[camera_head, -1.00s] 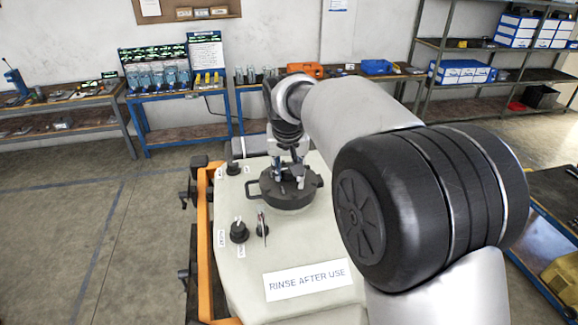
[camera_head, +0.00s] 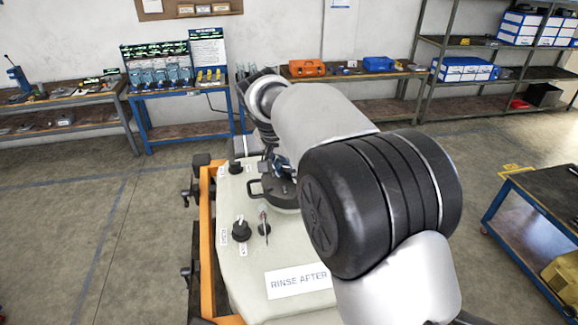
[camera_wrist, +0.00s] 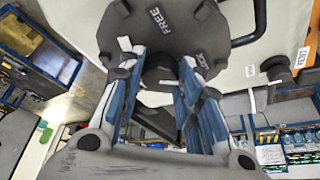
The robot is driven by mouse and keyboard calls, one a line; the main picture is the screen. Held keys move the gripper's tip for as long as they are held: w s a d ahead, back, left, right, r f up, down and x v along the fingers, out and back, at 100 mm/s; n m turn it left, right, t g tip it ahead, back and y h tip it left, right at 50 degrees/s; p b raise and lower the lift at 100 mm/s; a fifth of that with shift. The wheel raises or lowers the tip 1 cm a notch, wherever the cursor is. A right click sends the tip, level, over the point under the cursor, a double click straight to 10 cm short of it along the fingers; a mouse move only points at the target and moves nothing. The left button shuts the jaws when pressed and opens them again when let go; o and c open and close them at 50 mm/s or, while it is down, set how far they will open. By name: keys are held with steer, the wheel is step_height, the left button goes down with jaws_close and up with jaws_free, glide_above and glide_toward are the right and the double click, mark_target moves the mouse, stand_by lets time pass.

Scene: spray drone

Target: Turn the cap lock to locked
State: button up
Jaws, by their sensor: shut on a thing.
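The cap (camera_wrist: 125,22) is a dark round disc with FREE and LOCK lettering in the wrist view. It also shows on the pale tank top in the head view (camera_head: 284,200), partly hidden behind my arm. The cap lock (camera_wrist: 160,68) is a dark knob at the cap's middle, partly covered by my fingers. My gripper (camera_wrist: 161,62) has its blue-sided fingers on both sides of the knob and is shut on it. In the head view my gripper (camera_head: 281,166) is over the cap, mostly hidden by my arm. The lock's exact pointing direction is unclear.
The tank (camera_head: 240,275) carries a black knob (camera_head: 241,231), a small switch (camera_head: 264,225) and a RINSE AFTER label (camera_head: 297,282). Its orange frame (camera_head: 207,245) runs along the left. A bench (camera_head: 540,215) stands at right. Floor at left is clear.

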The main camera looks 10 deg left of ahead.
steer(key=o, duration=1)
steer(key=shift+o, duration=0.2)
steer(key=v, duration=1.2)
steer(key=shift+d, duration=0.1)
